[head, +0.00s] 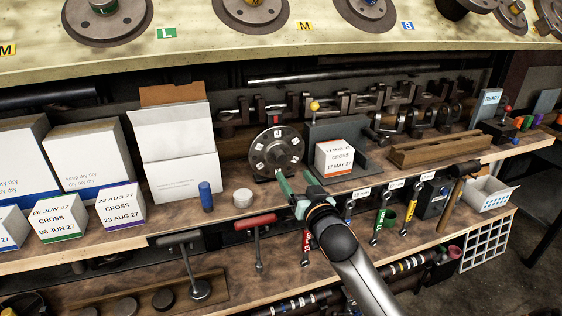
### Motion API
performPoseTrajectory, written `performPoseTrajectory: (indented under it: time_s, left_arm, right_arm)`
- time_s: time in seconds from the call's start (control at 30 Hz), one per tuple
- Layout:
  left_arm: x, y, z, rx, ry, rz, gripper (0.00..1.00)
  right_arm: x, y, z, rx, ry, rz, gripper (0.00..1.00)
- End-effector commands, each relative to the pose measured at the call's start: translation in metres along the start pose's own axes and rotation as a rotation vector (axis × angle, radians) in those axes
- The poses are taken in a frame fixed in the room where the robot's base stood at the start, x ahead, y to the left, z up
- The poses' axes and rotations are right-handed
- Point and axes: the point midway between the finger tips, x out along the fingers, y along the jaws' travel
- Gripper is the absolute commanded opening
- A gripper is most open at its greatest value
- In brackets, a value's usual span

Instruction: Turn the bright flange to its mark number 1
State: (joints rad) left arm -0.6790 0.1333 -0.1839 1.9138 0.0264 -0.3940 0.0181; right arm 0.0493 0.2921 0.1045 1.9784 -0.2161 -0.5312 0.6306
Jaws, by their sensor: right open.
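The bright flange (262,165) is a grey metal disc standing upright on the bench, with a ring of small white labels around its face. The numbers on the labels are too small to read. A small red piece (275,120) sits at its top edge. My right gripper (296,175) has green fingers and is in front of the flange's lower right edge. Its fingers are apart with nothing seen between them. Whether a finger touches the flange cannot be told. My left gripper is not in view.
A white CROSS box (334,158) stands just right of the flange on a dark stand. An open white carton (175,140), a blue cylinder (206,196) and a pale round piece (243,198) are to the left.

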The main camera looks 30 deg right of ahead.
Motion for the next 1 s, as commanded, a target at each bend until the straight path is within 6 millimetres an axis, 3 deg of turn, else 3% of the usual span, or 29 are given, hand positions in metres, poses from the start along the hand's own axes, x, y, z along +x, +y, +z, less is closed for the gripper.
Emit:
performPoseTrajectory:
  time_s: [0.2, 0.5, 1.0]
  left_arm:
    - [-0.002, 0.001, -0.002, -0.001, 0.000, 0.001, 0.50]
    - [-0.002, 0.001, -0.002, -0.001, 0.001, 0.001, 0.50]
    - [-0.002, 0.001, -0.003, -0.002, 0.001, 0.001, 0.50]
  right_arm:
    - [0.040, 0.000, -0.001, -0.001, 0.001, 0.000, 0.74]
    - [0.079, 0.000, 0.000, 0.000, 0.000, 0.000, 0.74]
    - [0.091, 0.000, 0.001, -0.001, -0.001, -0.001, 0.74]
